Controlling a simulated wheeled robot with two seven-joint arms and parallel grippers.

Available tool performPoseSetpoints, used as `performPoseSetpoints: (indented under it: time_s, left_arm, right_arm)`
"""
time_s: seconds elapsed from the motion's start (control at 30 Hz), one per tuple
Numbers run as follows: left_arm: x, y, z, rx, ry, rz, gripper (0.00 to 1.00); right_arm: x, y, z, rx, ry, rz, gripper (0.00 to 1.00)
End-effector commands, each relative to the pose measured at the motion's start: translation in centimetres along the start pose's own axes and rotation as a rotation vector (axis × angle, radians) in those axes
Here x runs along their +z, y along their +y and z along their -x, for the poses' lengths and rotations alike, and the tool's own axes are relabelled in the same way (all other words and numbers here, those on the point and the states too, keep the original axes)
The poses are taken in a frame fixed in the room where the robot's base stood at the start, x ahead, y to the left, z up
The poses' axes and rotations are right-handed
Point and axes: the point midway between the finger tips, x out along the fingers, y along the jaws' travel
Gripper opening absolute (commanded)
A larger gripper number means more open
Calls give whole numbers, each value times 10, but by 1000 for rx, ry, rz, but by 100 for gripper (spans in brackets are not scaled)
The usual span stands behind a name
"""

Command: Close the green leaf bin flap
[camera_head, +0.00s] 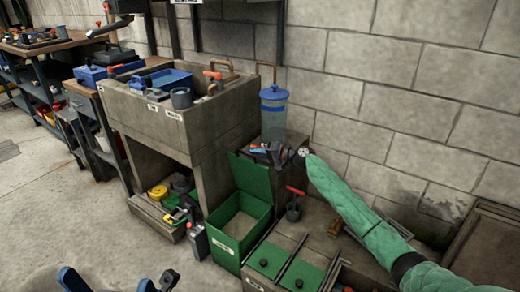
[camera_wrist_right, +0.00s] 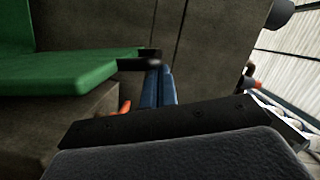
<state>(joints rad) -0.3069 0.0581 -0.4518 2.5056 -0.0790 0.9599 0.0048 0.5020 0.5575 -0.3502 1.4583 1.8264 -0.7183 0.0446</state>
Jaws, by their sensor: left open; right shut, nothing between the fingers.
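The green leaf bin (camera_head: 238,222) stands beside the concrete sink unit. Its flap (camera_head: 250,176) is open, raised steeply at the bin's back, and the inside shows. My right gripper (camera_head: 258,149) is shut and empty, close to the flap's upper right edge. In the right wrist view, its blue fingers (camera_wrist_right: 160,88) are together beside a green panel (camera_wrist_right: 65,72), which looks like the flap; whether they touch it is unclear. My left gripper (camera_head: 120,282) is open at the bottom of the head view, far from the bin, and partly cut off.
A concrete sink unit (camera_head: 188,120) stands left of the bin. A clear canister with a blue lid (camera_head: 274,112) stands behind it. Low green lids (camera_head: 265,262) and a small pot with a red-handled tool (camera_head: 293,210) are at right. A block wall closes the back.

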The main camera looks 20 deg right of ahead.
Motion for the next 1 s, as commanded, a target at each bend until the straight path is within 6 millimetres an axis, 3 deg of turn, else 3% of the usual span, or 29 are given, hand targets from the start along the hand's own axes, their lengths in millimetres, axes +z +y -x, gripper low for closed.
performPoseSetpoints:
  time_s: [0.3,0.53,0.77,1.0]
  left_arm:
    - [-2,-2,-1,5,-14,-19,85]
    - [-2,-2,-1,6,-16,-20,85]
    - [-2,-2,-1,9,-11,-17,85]
    - [-1,-1,-1,9,-8,-15,85]
  right_arm:
    - [77,-12,-19,62,-3,252,0]
    - [139,-5,-35,115,-3,463,0]
    - [198,16,-49,170,-3,675,0]
    - [253,50,-63,226,-3,896,0]
